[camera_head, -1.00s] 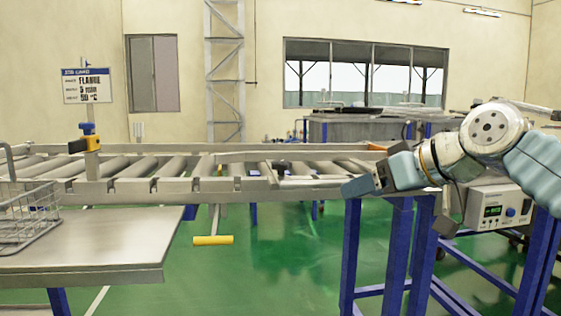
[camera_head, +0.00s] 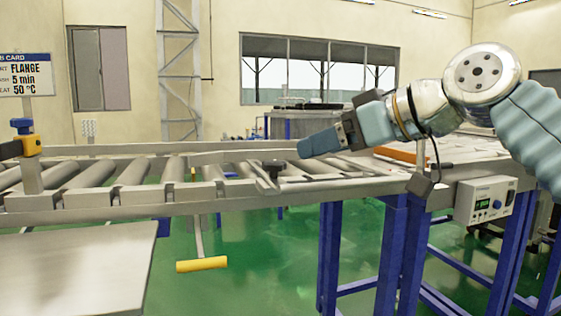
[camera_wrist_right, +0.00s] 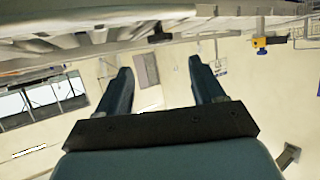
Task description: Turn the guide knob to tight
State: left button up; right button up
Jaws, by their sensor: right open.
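A small black knob (camera_head: 274,165) sits on the guide bars of the roller conveyor (camera_head: 110,202); it also shows, small and dark, near the top of the right wrist view (camera_wrist_right: 160,38). Which way the knob is turned is too small to tell. My right gripper (camera_head: 303,148) is just right of the knob and a little higher in the head view, pointing left, and apart from it. In the right wrist view its two fingers (camera_wrist_right: 160,68) are spread with nothing between them. My left gripper is not in view.
A yellow T-handle (camera_head: 202,264) hangs below the conveyor. A yellow and blue clamp (camera_head: 27,143) stands at the left, by a job card sign (camera_head: 26,75). A control box (camera_head: 486,200) is at the right. A grey table (camera_head: 80,262) fills the lower left.

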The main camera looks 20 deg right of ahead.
aim_at(278, 162)
jog(key=x, duration=0.9)
jog(key=shift+w+a+f, duration=0.1)
jog(key=shift+w, duration=0.05)
